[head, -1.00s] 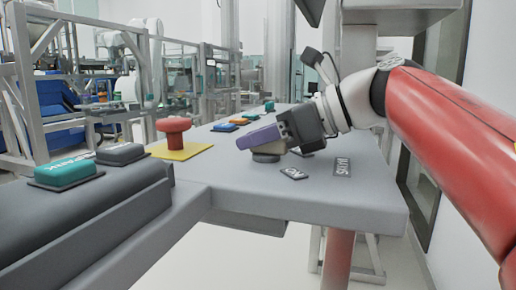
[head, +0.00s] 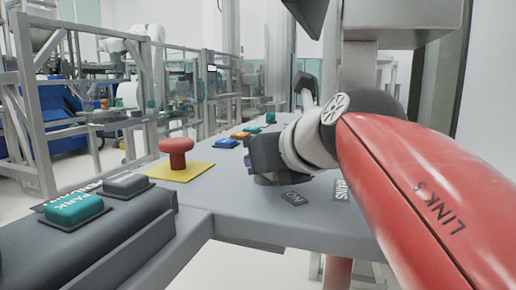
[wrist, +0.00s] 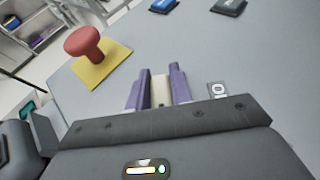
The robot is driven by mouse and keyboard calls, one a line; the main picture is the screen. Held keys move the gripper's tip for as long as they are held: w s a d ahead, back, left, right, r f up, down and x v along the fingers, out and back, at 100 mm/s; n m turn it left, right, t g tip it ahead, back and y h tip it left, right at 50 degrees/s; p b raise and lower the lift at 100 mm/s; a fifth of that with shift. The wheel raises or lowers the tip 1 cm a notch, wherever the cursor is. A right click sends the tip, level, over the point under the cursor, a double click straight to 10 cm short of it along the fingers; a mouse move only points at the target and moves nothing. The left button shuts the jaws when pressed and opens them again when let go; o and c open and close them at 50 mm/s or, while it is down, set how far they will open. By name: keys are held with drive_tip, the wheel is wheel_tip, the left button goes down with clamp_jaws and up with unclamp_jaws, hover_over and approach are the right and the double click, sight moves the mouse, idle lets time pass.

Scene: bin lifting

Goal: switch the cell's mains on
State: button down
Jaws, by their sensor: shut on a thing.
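The mains switch is a pale beige rotary handle (wrist: 158,91) on the grey bench top. In the wrist view it sits between the two purple fingers of my gripper (wrist: 160,75), which is shut on it. In the head view my gripper's dark body (head: 267,153) is low over the bench and hides the handle and most of the fingers. A small ON label (head: 295,198) lies just right of and nearer than the gripper; it also shows right of the fingers in the wrist view (wrist: 217,90). The MAINS label (head: 341,189) is further right, partly beside my arm.
A red mushroom button (head: 176,152) stands on a yellow plate (head: 182,171) left of the gripper. A teal button (head: 76,208) and a grey button (head: 126,185) sit on the console at left. Several coloured buttons line the bench behind. Fenced machinery stands beyond.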

drive_tip(key=shift+f, duration=0.1)
idle(0.5)
drive_tip(key=c, duration=1.2)
unclamp_jaws()
drive_tip(key=shift+c, duration=0.2)
drive_tip(key=v, duration=0.8)
drive_tip(key=shift+a, duration=0.1)
